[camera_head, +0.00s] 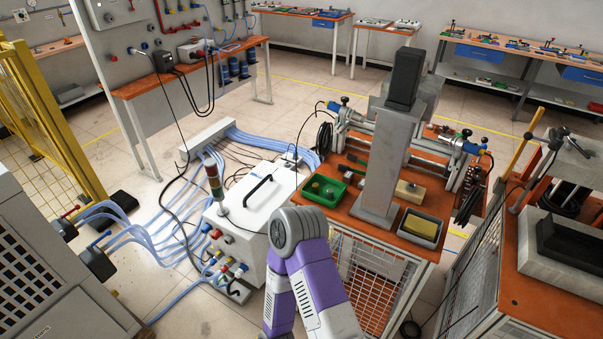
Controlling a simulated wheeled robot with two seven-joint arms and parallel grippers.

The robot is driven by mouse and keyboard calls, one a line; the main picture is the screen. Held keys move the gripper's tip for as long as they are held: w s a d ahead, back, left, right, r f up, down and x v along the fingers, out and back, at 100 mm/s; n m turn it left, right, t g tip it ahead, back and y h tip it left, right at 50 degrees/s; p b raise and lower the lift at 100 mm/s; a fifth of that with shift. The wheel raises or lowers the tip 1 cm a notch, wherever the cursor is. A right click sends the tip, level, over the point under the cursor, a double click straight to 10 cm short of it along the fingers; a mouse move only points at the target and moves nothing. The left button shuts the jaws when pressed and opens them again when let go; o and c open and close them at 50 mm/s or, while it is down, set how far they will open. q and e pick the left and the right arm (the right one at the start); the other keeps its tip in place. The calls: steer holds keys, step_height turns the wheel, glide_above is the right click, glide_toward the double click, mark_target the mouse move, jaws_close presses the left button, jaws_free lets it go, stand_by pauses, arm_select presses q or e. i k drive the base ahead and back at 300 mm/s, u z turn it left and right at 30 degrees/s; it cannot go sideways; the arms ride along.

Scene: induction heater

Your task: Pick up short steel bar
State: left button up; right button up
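I cannot pick out the short steel bar with certainty. A tall grey metal post (379,165) stands upright on the orange-topped workbench (345,208) and carries a dark upright block (404,78) at its top. On the right bench, a long dark block (572,243) lies on a light grey block. One of my arms, purple and grey, shows at the bottom centre with its bent joint uppermost, in front of the workbench. Neither of my grippers shows, so I cannot see what they hold.
A green tray (324,190) and a grey tray (421,226) with a yellow block lie on the workbench. A white box (258,194) with a black handle, a signal lamp and blue hoses crowds the left. A yellow fence (42,125) stands far left. Open floor lies behind.

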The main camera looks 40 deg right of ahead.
mark_target(330, 191)
steer(key=i, duration=1.7)
steer(key=z, duration=1.65)
